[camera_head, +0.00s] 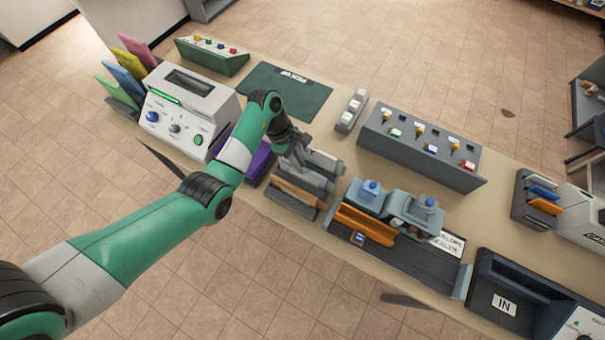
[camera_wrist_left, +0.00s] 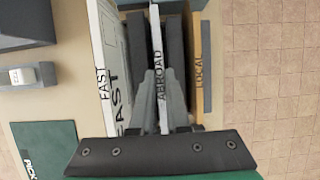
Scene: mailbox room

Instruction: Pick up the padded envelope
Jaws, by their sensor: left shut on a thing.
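My left gripper (camera_head: 300,150) reaches in over an upright slotted rack on the counter. In the left wrist view its two grey fingers (camera_wrist_left: 160,105) are shut on a thin pale upright piece marked ABROAD (camera_wrist_left: 157,60). Dark slabs stand on both sides of that piece. A white piece marked FAST (camera_wrist_left: 105,65) stands left of it, and a tan piece marked LOCAL (camera_wrist_left: 199,65) stands right. The tan piece also shows in the head view (camera_head: 297,193). I cannot tell for sure which thing is the padded envelope. My right gripper is not in view.
A dark tray with an orange piece (camera_head: 365,224) and blue-grey devices (camera_head: 413,208) is right of the rack. A grey machine (camera_head: 188,110) stands left. A green mat (camera_head: 300,98) and a grey button box (camera_head: 425,140) lie behind. An IN tray (camera_head: 505,304) is lower right.

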